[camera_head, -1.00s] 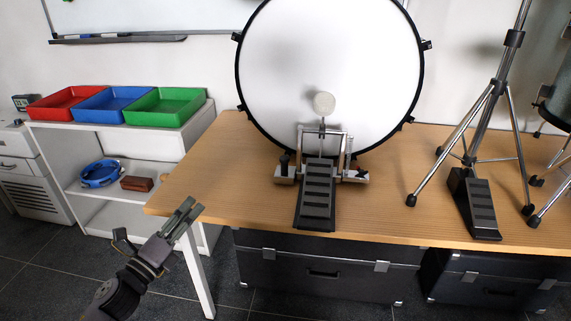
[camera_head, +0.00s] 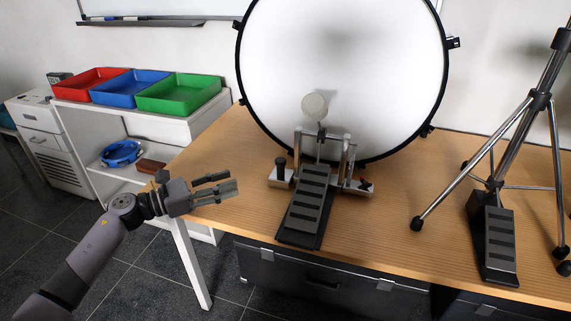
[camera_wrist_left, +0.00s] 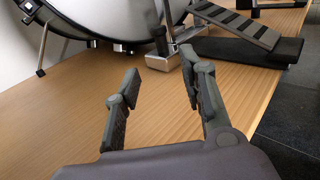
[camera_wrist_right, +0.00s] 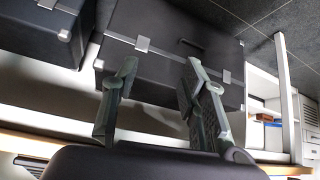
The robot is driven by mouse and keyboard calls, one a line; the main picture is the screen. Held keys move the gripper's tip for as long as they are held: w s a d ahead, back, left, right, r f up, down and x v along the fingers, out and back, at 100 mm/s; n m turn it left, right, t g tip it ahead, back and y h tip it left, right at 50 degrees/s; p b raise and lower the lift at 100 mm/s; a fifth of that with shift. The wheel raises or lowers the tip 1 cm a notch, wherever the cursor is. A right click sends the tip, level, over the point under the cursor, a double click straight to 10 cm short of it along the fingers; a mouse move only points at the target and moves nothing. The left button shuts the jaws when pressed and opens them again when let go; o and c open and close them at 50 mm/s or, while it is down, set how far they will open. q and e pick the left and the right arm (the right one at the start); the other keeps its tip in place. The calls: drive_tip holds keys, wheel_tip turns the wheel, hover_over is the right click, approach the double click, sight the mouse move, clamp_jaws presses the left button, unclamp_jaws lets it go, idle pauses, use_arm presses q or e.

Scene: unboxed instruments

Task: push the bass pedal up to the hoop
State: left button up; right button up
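The bass pedal (camera_head: 307,205) stands on the wooden table in front of the bass drum, its dark ribbed footboard towards the near edge and its round beater (camera_head: 314,105) raised before the white drumhead. The drum's dark hoop (camera_head: 392,159) runs behind the pedal frame; I cannot tell whether they touch. My left gripper (camera_head: 234,187) is open and empty, left of the pedal and apart from it. In the left wrist view the fingers (camera_wrist_left: 160,85) are spread, with the footboard (camera_wrist_left: 240,27) beyond. My right gripper (camera_wrist_right: 155,85) is open and empty, facing dark cases; the head view does not show it.
A hi-hat stand with its own pedal (camera_head: 496,240) stands at the right of the table (camera_head: 390,215). Dark cases (camera_head: 300,272) sit below the table. A white shelf (camera_head: 150,125) with red, blue and green trays is at the left. The tabletop between drum pedal and stand is clear.

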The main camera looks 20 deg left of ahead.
sight(280, 165)
use_arm(q)
drive_tip(key=x, duration=1.4)
drive_tip(key=shift+w+d, duration=0.55)
use_arm(e)
drive_tip(key=shift+w+a+r+t, duration=0.15)
drive_tip(key=shift+w+r+t, duration=0.15)
drive_tip(key=shift+w, duration=0.15)
drive_tip(key=shift+w+a+r+t, duration=0.15)
drive_tip(key=shift+w+r+t, duration=0.1)
drive_tip(key=shift+w, duration=0.2)
use_arm(q)
drive_tip(key=shift+r, duration=0.1)
clamp_jaws()
drive_tip(key=shift+a, duration=0.1)
use_arm(e)
drive_tip(key=shift+s+f, duration=0.1)
drive_tip(key=shift+s+f, duration=0.1)
